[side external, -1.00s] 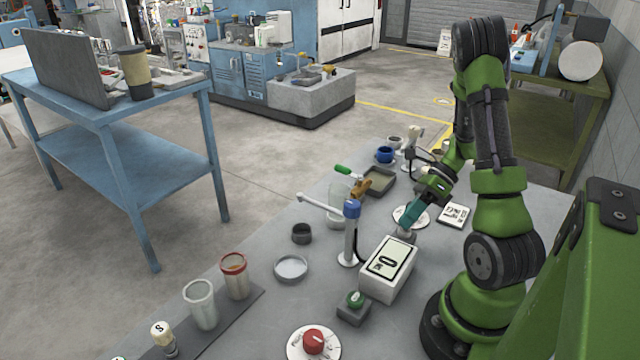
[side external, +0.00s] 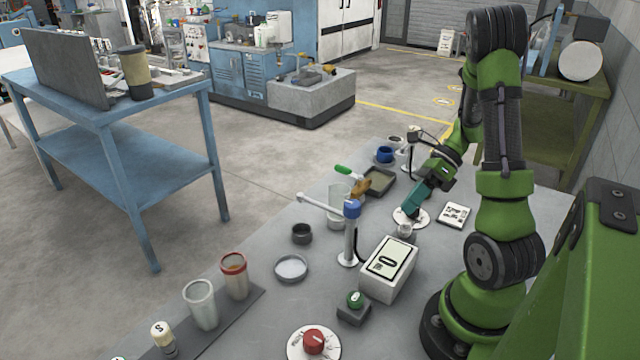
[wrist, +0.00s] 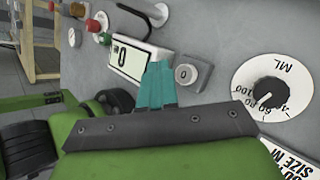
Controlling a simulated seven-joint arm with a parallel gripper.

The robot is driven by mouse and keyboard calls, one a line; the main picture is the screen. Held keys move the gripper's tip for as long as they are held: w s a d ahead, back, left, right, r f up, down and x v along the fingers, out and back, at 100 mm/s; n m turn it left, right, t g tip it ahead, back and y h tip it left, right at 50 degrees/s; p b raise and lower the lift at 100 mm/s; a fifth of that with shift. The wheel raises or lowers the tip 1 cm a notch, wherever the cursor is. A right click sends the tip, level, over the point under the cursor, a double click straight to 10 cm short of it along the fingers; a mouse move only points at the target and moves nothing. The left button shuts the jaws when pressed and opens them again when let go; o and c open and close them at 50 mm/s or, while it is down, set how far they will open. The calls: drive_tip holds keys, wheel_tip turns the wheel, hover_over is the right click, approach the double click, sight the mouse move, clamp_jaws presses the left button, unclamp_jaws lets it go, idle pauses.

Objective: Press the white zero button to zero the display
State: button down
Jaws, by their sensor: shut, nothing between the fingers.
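The white box with the display (side external: 388,268) stands on the grey bench, and its screen (wrist: 127,56) shows a 0. The white zero button (side external: 404,230), marked 0, sits on a small grey block behind the box; it also shows in the wrist view (wrist: 184,73). My gripper (side external: 411,211), with teal fingers, is shut and empty. In the side view its tips are just above and behind the button, apart from it. In the wrist view the fingers (wrist: 157,80) appear just left of the button, which is uncovered.
A white ML dial (wrist: 269,88) lies beside the button, partly behind my gripper in the side view. A printed card (side external: 454,215) lies to its right. A green button (side external: 355,299), a red-knob dial (side external: 313,342) and a blue-topped post (side external: 351,235) stand nearby.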

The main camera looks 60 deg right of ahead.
drive_tip(key=shift+r, duration=1.3)
drive_tip(key=n, duration=0.1)
drive_tip(key=s+f+n+g+h, duration=0.1)
drive_tip(key=n, duration=0.1)
drive_tip(key=shift+a+f+n, duration=0.15)
drive_tip(key=shift+n, duration=0.15)
drive_tip(key=w+a+r+n+t+h, duration=0.2)
drive_tip(key=a+r+n, duration=0.5)
drive_tip(key=a+n, duration=0.3)
drive_tip(key=w+a+r+n+t+h, duration=0.2)
drive_tip(key=a+r+n+h, duration=0.1)
drive_tip(key=a+r+n, duration=0.4)
drive_tip(key=a+n, duration=0.3)
drive_tip(key=n, duration=0.4)
drive_tip(key=shift+w+a, duration=0.25)
drive_tip(key=shift+w, duration=0.15)
drive_tip(key=c, duration=1.8)
unclamp_jaws()
drive_tip(key=shift+c, duration=0.2)
